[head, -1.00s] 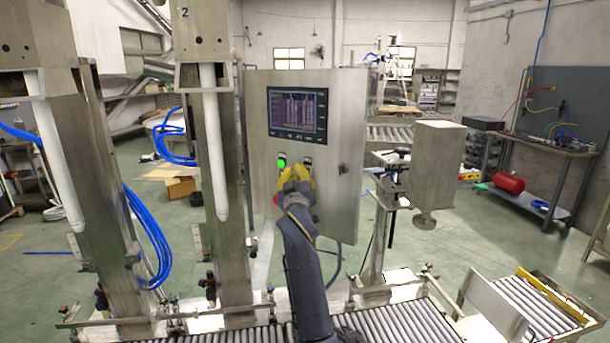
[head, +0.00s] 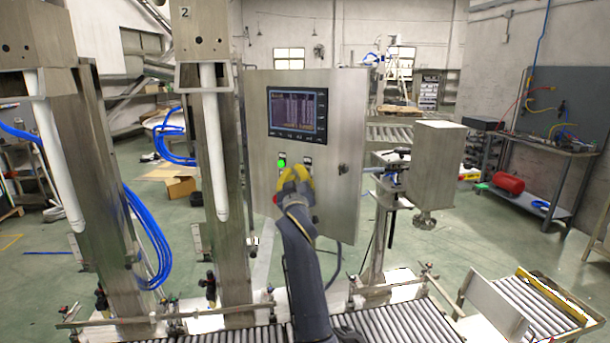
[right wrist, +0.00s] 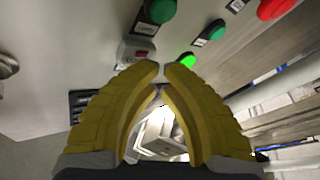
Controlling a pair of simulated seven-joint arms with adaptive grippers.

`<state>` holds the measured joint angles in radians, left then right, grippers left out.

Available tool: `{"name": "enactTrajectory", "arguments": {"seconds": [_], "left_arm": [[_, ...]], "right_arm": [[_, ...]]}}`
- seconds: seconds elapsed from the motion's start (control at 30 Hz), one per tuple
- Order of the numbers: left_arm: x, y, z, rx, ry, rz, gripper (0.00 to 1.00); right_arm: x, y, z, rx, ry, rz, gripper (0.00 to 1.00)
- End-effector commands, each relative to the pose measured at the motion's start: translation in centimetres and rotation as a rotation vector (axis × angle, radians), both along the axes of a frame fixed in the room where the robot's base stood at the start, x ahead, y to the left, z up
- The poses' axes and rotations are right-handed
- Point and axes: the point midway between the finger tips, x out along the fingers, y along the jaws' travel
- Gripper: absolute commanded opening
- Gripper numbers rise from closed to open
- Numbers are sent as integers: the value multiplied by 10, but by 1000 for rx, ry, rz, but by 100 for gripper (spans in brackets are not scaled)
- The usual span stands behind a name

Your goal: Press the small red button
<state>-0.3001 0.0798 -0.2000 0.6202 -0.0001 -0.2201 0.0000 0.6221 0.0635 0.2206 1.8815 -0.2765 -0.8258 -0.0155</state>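The small red button (right wrist: 141,55) shows in the right wrist view as a reddish patch on a pale fitting on the control panel, just left of my fingertips. In the head view I cannot make it out; my gripper covers part of the panel there. My right gripper (head: 296,172) has yellow fingers and is in front of the panel (head: 343,200), below its screen. In the right wrist view the fingertips (right wrist: 163,70) are nearly together with nothing held between them. I cannot tell whether they touch the panel. My left gripper is not in view.
A lit green button (right wrist: 187,62), two unlit green buttons (right wrist: 215,30) and a larger red button (right wrist: 277,7) are close by on the panel. A roller conveyor (head: 400,322) runs below. A steel box on a stand (head: 436,165) is to the right.

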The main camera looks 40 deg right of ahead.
Motion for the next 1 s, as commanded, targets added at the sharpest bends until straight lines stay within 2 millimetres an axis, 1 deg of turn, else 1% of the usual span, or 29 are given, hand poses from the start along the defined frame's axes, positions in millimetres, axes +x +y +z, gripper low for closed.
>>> {"name": "enactTrajectory", "arguments": {"seconds": [0.13,0.57,1.0], "left_arm": [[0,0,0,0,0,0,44],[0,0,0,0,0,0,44],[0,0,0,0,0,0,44]], "right_arm": [[-2,6,0,1,0,1,0],[-4,10,0,0,-1,2,0],[-17,42,0,0,0,2,0]]}}
